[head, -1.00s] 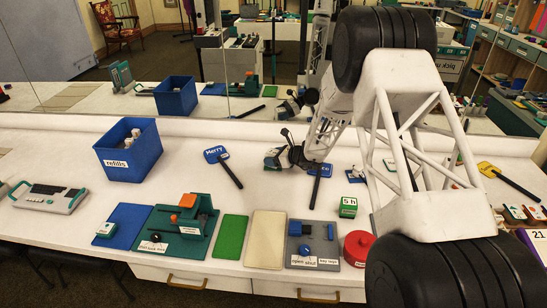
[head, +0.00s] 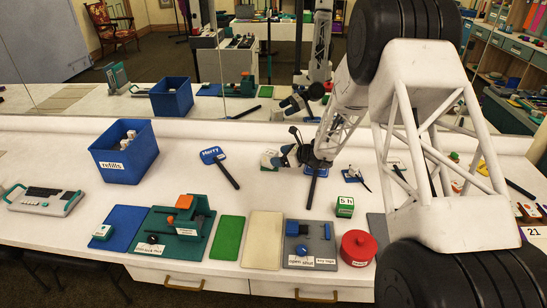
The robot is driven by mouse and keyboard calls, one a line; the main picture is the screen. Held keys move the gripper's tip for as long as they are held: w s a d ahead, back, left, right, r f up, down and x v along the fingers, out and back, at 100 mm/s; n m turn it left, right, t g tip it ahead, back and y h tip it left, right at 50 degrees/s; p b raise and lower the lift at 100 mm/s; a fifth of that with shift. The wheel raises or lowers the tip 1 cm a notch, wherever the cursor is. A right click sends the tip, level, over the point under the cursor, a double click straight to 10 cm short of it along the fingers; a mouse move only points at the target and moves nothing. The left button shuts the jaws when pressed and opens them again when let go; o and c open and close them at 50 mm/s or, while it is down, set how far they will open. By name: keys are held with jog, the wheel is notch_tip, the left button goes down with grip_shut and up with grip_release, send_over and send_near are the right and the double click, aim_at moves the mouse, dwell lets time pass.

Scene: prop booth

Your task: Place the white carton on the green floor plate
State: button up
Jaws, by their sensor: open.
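A small white box with a green part (head: 269,159), which looks like the white carton, stands on the bench just left of my gripper and is partly covered by it. My gripper (head: 290,152) is open, low over the back middle of the bench, its dark fingers pointing left. I see no clear contact between it and the box. A flat green plate (head: 228,238) lies at the front of the bench, bare, between the teal device and a cream plate.
A blue refills bin (head: 122,165) with white items stands at back left. A teal device (head: 180,225), a cream plate (head: 265,240), a grey switch panel (head: 311,242), a red round container (head: 358,247) and a green-white "5 h" block (head: 345,207) line the front. Signs on black handles lie behind.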

jog(key=v, duration=0.6)
jog(key=shift+s+d, duration=0.15)
jog(key=shift+d, duration=0.15)
jog(key=shift+r, duration=0.1)
dwell(0.4)
jog(key=s+d+r+n+g+h, duration=0.25)
jog(key=s+r+n, duration=0.35)
jog(key=s+r, duration=0.55)
jog(key=s+d+r+n+g+h, duration=0.25)
jog(key=s+r+n, duration=0.5)
jog(key=s, duration=0.65)
jog(key=s+d+r+n+t+h, duration=0.1)
jog(key=s+d+r+n+h, duration=0.1)
jog(key=s, duration=0.7)
jog(key=s+d+r+n+h, duration=0.2)
jog(key=s+d, duration=0.4)
jog(key=s, duration=0.4)
jog(key=s+d+r+n+t+h, duration=0.1)
jog(key=s+d+r+n+h, duration=0.2)
jog(key=s, duration=0.7)
jog(key=shift+d+n+t+h, duration=0.3)
jog(key=shift+d+n, duration=0.55)
jog(key=shift+d, duration=0.2)
